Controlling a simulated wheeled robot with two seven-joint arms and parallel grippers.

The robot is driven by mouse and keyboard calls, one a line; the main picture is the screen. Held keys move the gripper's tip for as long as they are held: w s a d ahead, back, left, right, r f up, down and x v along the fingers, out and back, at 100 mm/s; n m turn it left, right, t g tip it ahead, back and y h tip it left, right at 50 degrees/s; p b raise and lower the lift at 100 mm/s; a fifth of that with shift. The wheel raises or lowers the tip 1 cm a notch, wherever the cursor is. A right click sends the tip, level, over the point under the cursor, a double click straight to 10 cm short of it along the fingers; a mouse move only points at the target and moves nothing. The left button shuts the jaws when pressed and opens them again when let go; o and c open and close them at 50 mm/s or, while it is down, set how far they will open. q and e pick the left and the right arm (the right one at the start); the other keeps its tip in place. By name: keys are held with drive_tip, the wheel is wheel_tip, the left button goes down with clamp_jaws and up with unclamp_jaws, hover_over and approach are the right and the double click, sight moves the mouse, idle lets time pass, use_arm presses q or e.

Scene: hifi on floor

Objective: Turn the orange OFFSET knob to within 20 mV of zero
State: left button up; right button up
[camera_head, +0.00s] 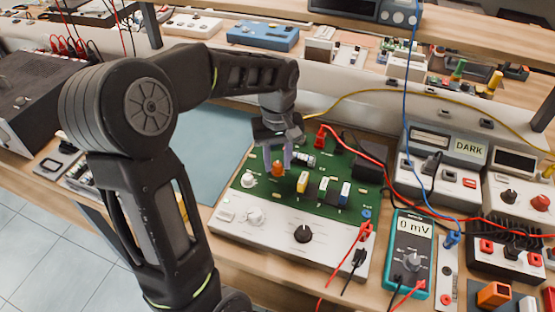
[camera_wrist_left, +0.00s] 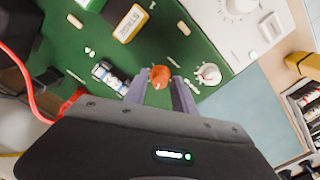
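The orange OFFSET knob (camera_head: 278,169) stands on the green circuit board (camera_head: 262,200), left of centre in the head view. In the left wrist view the orange knob (camera_wrist_left: 159,77) shows between and just beyond the fingertips. My left gripper (camera_head: 277,156) is over it, pointing down. Its two purple-grey fingers (camera_wrist_left: 159,86) are apart, with a visible gap on each side of the knob, so it is open. Whether the fingertips reach down alongside the knob is hard to tell. The teal multimeter (camera_head: 395,247) displays "0 mV". My right gripper is not in view.
A yellow block (camera_head: 303,182) stands close right of the knob, and a white knob (camera_head: 248,180) close left. A black knob (camera_head: 303,234) is on the white front panel. Red and black leads cross on the right. A "DARK" instrument (camera_head: 440,165) stands behind the meter.

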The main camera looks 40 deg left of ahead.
sight(277, 164)
use_arm(q)
drive_tip(key=shift+o, duration=1)
drive_tip(key=shift+r, duration=0.1)
wheel_tip(277, 164, up, 8)
drive_tip(key=shift+f, duration=0.15)
